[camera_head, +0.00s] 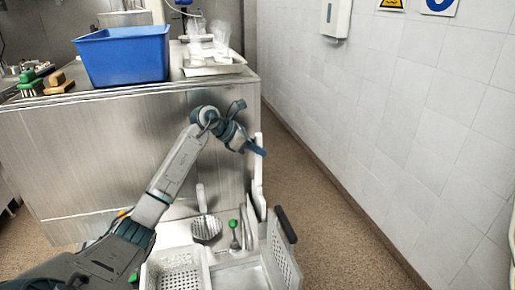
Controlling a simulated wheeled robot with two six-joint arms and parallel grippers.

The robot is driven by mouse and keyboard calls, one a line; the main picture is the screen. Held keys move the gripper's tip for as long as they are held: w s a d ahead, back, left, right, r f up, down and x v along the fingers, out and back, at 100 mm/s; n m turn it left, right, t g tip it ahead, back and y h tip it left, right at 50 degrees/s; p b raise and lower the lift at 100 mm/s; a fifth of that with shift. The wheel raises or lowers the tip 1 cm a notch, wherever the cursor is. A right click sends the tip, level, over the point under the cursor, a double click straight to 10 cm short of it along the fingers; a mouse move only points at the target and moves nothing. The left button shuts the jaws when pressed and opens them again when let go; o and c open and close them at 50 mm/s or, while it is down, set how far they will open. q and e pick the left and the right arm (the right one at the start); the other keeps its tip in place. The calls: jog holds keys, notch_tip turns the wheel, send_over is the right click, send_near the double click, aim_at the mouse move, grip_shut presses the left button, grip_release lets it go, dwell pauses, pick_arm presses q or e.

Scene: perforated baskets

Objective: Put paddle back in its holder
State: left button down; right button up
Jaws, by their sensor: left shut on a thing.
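My left arm comes in from the lower left. My left gripper (254,147) is shut on the upper part of a long white paddle (258,175), which stands nearly upright. The paddle's lower end is among the upright pieces at the right side of the perforated baskets; I cannot tell whether it sits in a holder there. No separate holder can be made out clearly. My right gripper is not in view.
A white perforated basket (176,281) is below. A perforated panel with a dark handle (286,225) stands right of the paddle. A flat perforated tool (206,229) and a green-knobbed tool (234,224) stand left of it. A blue bin (124,57) sits on the steel counter (80,140).

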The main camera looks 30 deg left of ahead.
pick_arm(q)
jog(key=shift+f+b, duration=0.45)
jog(key=shift+f, duration=0.05)
jog(key=shift+r, duration=0.1)
dwell(0.3)
jog(key=c, duration=1.2)
grip_release()
jog(key=shift+s, duration=0.1)
jog(key=shift+b+v, duration=1.95)
jog(key=shift+v, duration=3.4)
